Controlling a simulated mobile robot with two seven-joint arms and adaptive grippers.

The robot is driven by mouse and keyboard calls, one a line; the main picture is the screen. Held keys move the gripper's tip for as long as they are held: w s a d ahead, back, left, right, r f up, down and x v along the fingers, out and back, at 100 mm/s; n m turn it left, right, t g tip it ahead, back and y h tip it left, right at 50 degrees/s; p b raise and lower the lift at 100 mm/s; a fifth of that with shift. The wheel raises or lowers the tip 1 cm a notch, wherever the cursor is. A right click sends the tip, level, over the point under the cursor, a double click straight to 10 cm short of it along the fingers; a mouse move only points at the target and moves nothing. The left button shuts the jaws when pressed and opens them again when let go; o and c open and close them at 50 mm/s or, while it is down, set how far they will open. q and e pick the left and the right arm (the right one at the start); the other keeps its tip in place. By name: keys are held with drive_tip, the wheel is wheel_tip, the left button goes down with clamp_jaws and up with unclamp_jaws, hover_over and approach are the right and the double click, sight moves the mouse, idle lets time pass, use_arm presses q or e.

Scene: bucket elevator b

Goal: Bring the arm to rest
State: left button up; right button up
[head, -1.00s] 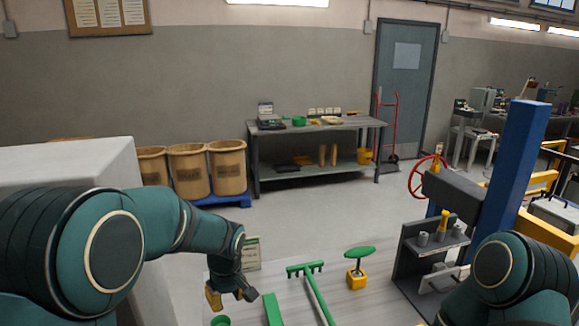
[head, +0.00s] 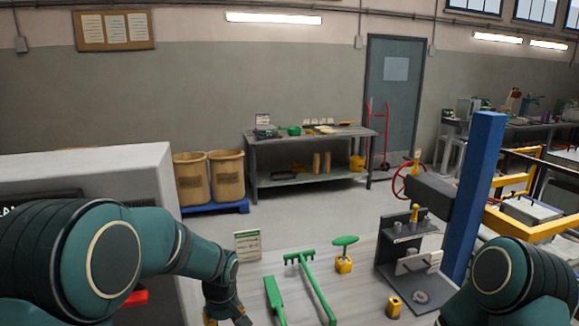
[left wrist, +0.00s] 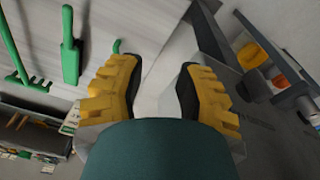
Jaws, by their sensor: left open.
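My left arm comes in from the left in the head view and is bent, with its forearm hanging down. My left gripper (head: 226,318) is low at the bottom edge, partly cut off by the frame. In the left wrist view its two yellow fingers (left wrist: 158,80) are apart with nothing between them.
A green rake (head: 308,285), a green paddle (head: 274,300) and a green-handled yellow tool (head: 344,262) lie or stand on the light worktop. A blue post (head: 480,190) and grey fixture (head: 398,255) stand right. A white cabinet (head: 110,158) is beside my left arm.

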use_arm(q)
drive_tip(key=s+d+f+m+h+b, duration=0.1)
drive_tip(key=s+f+m+h+b, duration=0.2)
drive_tip(key=f, duration=1.3)
drive_tip(key=s+d+f+m+b, duration=0.1)
drive_tip(key=s+d+f+b, duration=0.1)
drive_tip(key=s+f, duration=0.4)
drive_tip(key=s+d+f+m+h+b, duration=0.1)
drive_tip(key=s+d+f+b, duration=0.1)
drive_tip(key=s+f, duration=0.4)
drive_tip(key=s+b, duration=0.1)
drive_tip(key=s, duration=0.2)
drive_tip(key=shift+s+f, duration=0.25)
drive_tip(key=shift+f, duration=0.1)
use_arm(e)
wheel_tip(320, 180, down, 10)
drive_tip(key=shift+w+a+f+g, duration=0.2)
drive_tip(key=shift+a+g, duration=0.1)
drive_tip(key=shift+g, duration=0.1)
